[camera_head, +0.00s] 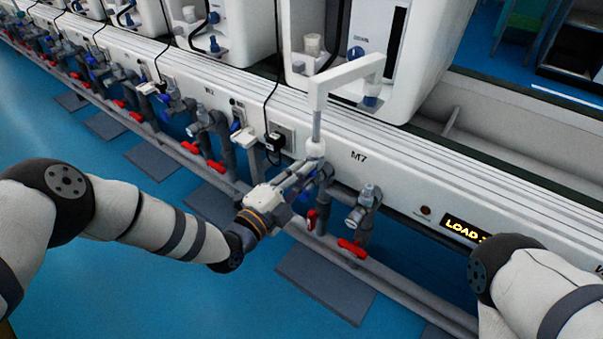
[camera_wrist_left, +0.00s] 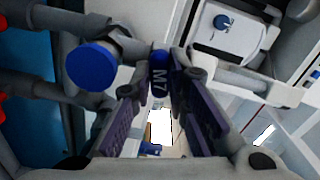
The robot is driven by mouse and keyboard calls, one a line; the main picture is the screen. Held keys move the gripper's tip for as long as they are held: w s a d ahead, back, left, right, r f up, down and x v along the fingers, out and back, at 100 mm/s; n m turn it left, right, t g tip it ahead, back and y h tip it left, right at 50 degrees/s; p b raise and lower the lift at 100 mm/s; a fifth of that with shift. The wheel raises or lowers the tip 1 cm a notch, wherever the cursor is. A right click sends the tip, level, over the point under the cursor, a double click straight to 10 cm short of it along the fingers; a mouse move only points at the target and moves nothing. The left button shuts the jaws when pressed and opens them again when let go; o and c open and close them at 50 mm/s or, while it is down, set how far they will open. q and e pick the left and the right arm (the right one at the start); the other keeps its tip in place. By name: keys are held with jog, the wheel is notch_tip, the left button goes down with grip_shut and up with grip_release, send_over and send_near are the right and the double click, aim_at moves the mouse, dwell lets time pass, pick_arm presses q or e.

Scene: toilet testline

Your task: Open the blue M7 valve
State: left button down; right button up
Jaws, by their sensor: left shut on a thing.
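In the head view my left gripper (camera_head: 308,178) reaches the pipework under the white panel, just left of the "M7" label. There the fingers largely cover the blue handle, so its angle is hard to read. My right gripper is outside the views; only part of my right arm shows at the lower right.
A grey pipe fitting with a red handle (camera_head: 352,247) stands right of my left gripper. Another red handle (camera_head: 312,219) hangs just below it. A white bracket (camera_head: 318,115) rises above the gripper. A lit "LOAD" display (camera_head: 465,230) is at right. Blue floor in front is open.

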pick_arm(q)
jog(key=n, duration=0.3)
jog(key=shift+n, duration=0.3)
jog(key=n, duration=0.3)
jog(key=shift+n, duration=0.3)
jog(key=n, duration=0.3)
jog(key=shift+n, duration=0.3)
jog(key=shift+n+b, duration=0.45)
jog(key=shift+n, duration=1.45)
jog(key=c, duration=1.8)
grip_release()
jog(key=shift+c, duration=0.2)
